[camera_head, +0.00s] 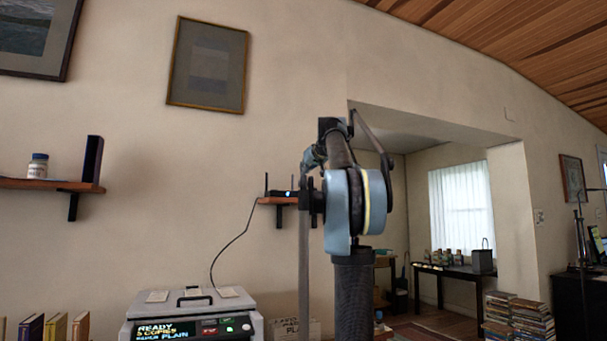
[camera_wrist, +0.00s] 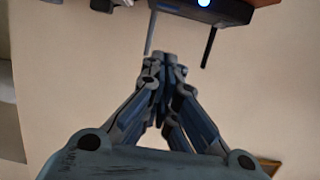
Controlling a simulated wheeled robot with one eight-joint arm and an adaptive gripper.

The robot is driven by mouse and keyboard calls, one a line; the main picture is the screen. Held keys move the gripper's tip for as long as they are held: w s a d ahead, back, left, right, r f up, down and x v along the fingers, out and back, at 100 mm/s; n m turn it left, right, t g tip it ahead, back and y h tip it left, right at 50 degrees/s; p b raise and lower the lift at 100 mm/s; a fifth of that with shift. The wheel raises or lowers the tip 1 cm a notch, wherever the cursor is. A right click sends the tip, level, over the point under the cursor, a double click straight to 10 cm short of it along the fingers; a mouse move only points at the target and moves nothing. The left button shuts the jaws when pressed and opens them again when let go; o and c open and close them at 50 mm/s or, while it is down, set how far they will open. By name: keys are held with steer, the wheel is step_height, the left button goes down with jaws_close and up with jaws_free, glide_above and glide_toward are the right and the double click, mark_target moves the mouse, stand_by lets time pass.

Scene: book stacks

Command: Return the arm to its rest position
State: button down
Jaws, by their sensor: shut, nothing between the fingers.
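My arm (camera_head: 352,205) stands upright in the middle of the head view, folded at a blue-grey joint. My gripper (camera_wrist: 165,58) shows in the wrist view with its fingertips together and nothing between them. It points toward a plain wall and a shelf with a black router (camera_wrist: 205,8). In the head view the gripper's end is mostly hidden behind the arm links, so its exact distance from the wall shelf cannot be told.
A wall shelf with the router (camera_head: 281,193) is just left of the arm. A copier (camera_head: 190,315) stands below left. Another shelf (camera_head: 45,185) holds a jar (camera_head: 38,167) and a dark upright book (camera_head: 93,160). Book stacks (camera_head: 518,318) stand at right.

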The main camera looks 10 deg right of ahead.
stand_by(0.3)
steer(key=s+a+f+g, duration=0.25)
steer(key=s+f, duration=0.35)
steer(key=f, duration=0.4)
steer(key=s+a+f+n+g+y, duration=0.15)
steer(key=s+a+f, duration=0.25)
steer(key=s+f, duration=0.5)
steer(key=s+a+f+m+g, duration=0.1)
steer(key=s+a+f+g, duration=0.2)
steer(key=f, duration=0.9)
steer(key=s+d+f+m+g+h, duration=0.1)
steer(key=s+f+g, duration=0.1)
steer(key=s+f, duration=0.9)
steer(key=s+d+f+g+h, duration=0.1)
steer(key=s+d+f+h, duration=0.1)
steer(key=s+f, duration=0.9)
steer(key=s+d+f+m+g+h, duration=0.1)
steer(key=s+f, duration=0.9)
steer(key=f, duration=1.1)
steer(key=shift+s+d+m+g+h, duration=0.4)
steer(key=shift+d+g, duration=0.2)
steer(key=shift+g, duration=0.2)
steer(key=shift+w, duration=0.1)
steer(key=shift+w+f, duration=0.2)
steer(key=shift+w, duration=0.2)
